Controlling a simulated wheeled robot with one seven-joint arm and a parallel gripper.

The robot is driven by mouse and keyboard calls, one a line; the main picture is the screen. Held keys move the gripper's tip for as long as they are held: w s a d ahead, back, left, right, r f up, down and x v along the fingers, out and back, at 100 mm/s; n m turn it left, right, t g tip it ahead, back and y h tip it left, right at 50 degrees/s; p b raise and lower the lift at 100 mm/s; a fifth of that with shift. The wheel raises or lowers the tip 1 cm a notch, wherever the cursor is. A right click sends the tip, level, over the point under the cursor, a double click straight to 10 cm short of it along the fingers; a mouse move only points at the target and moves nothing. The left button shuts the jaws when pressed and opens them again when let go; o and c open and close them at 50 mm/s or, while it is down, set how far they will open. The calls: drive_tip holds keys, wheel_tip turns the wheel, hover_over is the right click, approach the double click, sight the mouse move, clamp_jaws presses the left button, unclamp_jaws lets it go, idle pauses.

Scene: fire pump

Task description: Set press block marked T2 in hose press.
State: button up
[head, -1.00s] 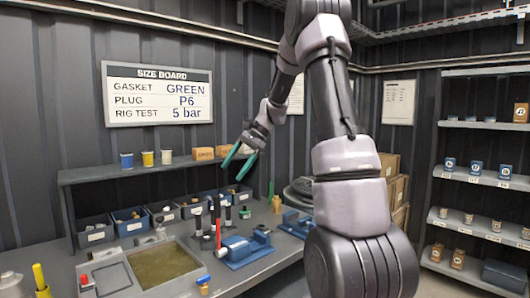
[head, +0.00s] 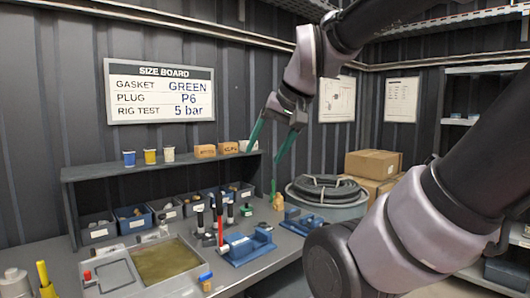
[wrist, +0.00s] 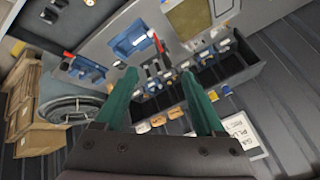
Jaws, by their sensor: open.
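My gripper (head: 262,157) is open and empty, its green fingers pointing down in front of the right end of the wall shelf. In the wrist view its fingers (wrist: 159,73) are spread, with nothing between them. Small tan blocks (head: 205,151) sit on that shelf, close to the left of my gripper; their markings are too small to read, so I cannot tell which is T2. Two blue fixtures stand on the bench: a larger vise-like one (head: 247,247) and a smaller one (head: 302,224). I cannot tell which is the hose press.
Blue, yellow and white cups (head: 150,157) stand on the shelf (head: 90,172). Below are bins (head: 133,220) of parts. Upright tools (head: 220,232) rise from the bench beside the larger blue fixture. A coiled hose (head: 325,187) and cardboard boxes (head: 372,163) are at the right.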

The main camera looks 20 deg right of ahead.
drive_tip(key=shift+s, duration=0.15)
drive_tip(key=shift+c, duration=0.8)
drive_tip(key=m+g+h, duration=0.1)
drive_tip(key=m+g, duration=0.4)
drive_tip(key=m, duration=0.6)
hover_over(209, 240)
drive_tip(key=s+d, duration=0.3)
wheel_tip(209, 240, down, 13)
drive_tip(key=w+f+m, duration=0.1)
drive_tip(key=w+f, duration=0.1)
drive_tip(key=f, duration=0.5)
drive_tip(key=w+a+f+m+g, duration=0.1)
drive_tip(key=w+f, duration=0.2)
drive_tip(key=f, duration=0.4)
drive_tip(key=w+a+f+m+h, duration=0.1)
drive_tip(key=w+f, duration=0.1)
drive_tip(key=f, duration=0.5)
drive_tip(key=shift+w+a+f+m+g, duration=0.1)
drive_tip(key=shift+w+f+m+g, duration=0.2)
drive_tip(key=shift+w+f+g, duration=0.1)
wheel_tip(209, 240, down, 6)
drive_tip(key=shift+a+r, duration=0.1)
drive_tip(key=shift+r, duration=0.1)
clamp_jaws()
drive_tip(key=shift+r, duration=0.1)
